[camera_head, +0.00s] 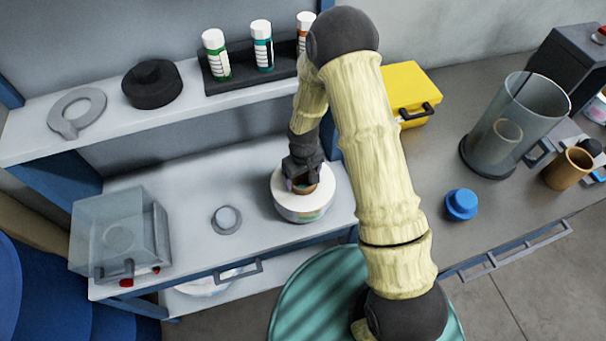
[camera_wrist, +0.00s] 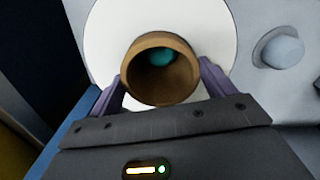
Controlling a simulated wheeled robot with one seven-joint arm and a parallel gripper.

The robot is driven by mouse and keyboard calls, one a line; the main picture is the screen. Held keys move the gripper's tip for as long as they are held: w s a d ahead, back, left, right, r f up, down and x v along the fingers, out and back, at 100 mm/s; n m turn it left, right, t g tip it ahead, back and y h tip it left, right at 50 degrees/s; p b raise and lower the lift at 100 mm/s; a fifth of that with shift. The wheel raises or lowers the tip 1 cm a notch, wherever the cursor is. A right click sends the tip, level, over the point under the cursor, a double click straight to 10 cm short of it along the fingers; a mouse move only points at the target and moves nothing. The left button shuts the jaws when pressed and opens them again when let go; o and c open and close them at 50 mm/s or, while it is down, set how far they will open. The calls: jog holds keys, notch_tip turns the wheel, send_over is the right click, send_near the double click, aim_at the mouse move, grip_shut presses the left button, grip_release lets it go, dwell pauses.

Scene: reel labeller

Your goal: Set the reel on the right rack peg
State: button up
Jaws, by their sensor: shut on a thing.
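The reel (camera_head: 287,208) is a thick white disc with a brown tubular core, at the right part of the white bench in the head view. My gripper (camera_head: 303,184) points down over it and is shut on the core. In the wrist view the purple fingers (camera_wrist: 162,88) grip both sides of the brown core, with the white reel face (camera_wrist: 110,35) behind it. Something teal shows inside the core; I cannot tell what it is. Whether the reel touches the bench is unclear. I cannot clearly make out the right rack peg.
A small grey knob (camera_head: 227,219) stands on the bench left of the reel, beside a clear box (camera_head: 95,240). The upper shelf (camera_head: 30,135) holds a grey ring, a black disc and bottles. Right are a yellow case (camera_head: 405,85), blue knob (camera_head: 461,204) and glass cylinder (camera_head: 490,150).

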jog(key=shift+w+f+b, duration=0.1)
jog(key=shift+f+b, duration=0.4)
jog(key=shift+f, duration=0.25)
jog(key=o, duration=1.7)
jog(key=shift+o, duration=1.3)
notch_tip(320, 180, up, 18)
jog(key=b, duration=0.1)
jog(key=shift+f, duration=0.25)
